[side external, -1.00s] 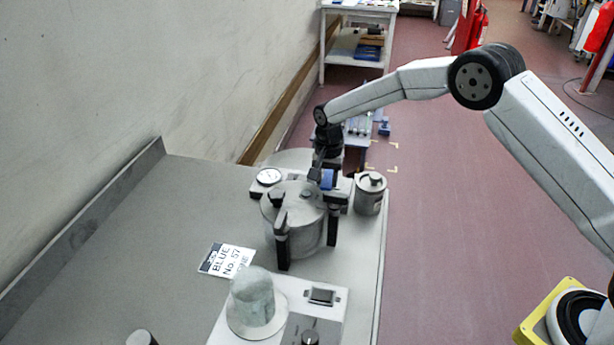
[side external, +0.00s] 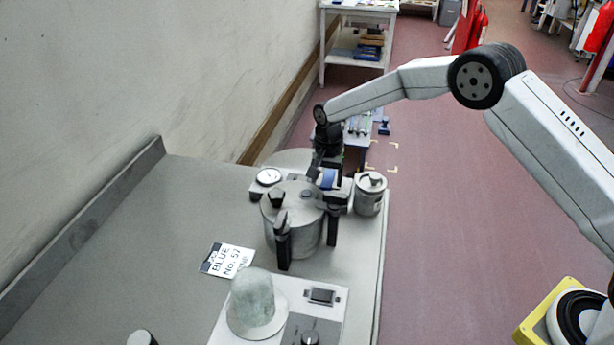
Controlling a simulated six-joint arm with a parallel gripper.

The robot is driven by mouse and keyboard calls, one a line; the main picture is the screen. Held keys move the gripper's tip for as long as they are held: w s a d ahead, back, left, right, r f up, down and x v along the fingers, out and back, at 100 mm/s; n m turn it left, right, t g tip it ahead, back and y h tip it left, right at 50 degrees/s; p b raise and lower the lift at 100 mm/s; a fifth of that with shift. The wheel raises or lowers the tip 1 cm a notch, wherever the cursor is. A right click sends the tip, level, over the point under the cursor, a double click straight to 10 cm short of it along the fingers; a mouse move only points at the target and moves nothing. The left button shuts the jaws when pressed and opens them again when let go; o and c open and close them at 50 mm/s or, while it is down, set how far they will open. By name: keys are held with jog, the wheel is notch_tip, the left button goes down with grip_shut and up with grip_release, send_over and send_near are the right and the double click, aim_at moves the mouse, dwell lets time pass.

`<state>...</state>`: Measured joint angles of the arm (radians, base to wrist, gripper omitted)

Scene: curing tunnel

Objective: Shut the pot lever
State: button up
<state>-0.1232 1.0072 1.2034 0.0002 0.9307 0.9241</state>
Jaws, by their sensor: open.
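The pot (side external: 292,228) is a grey metal cylinder with a flat lid, standing on the bench near its right edge. Black upright clamps (side external: 283,242) sit against its near side, and a dark knob (side external: 276,199) rises from the lid's left. My gripper (side external: 322,183) is open at the pot's far right rim, pointing down from the arm. A blue piece (side external: 329,178) shows right at the gripper; I cannot tell whether it is the lever's grip or whether the fingers touch it. The fingertips are small and partly hidden.
A lidded canister (side external: 370,194) stands close right of the pot, and a round dial (side external: 269,177) behind left. In front are a pale hat-shaped form (side external: 252,303) on a white plate and a printed card (side external: 228,260). The bench's left is mostly clear.

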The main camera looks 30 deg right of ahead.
aim_at(327, 182)
jog(key=shift+r, duration=3.8)
jog(key=shift+s+d+r+n, duration=0.3)
jog(key=shift+s+d, duration=0.05)
jog(key=shift+s, duration=0.3)
jog(key=s+d+n+t, duration=0.1)
jog(key=s+d+n, duration=0.2)
jog(key=s, duration=1.1)
jog(key=s+d+n+t, duration=0.1)
jog(key=s+d+n, duration=0.2)
jog(key=s, duration=1)
jog(key=n, duration=0.2)
jog(key=shift+s+d+r+n+t, duration=0.2)
jog(key=shift+s+r+n+t, duration=0.05)
jog(key=shift+s+n+t, duration=0.1)
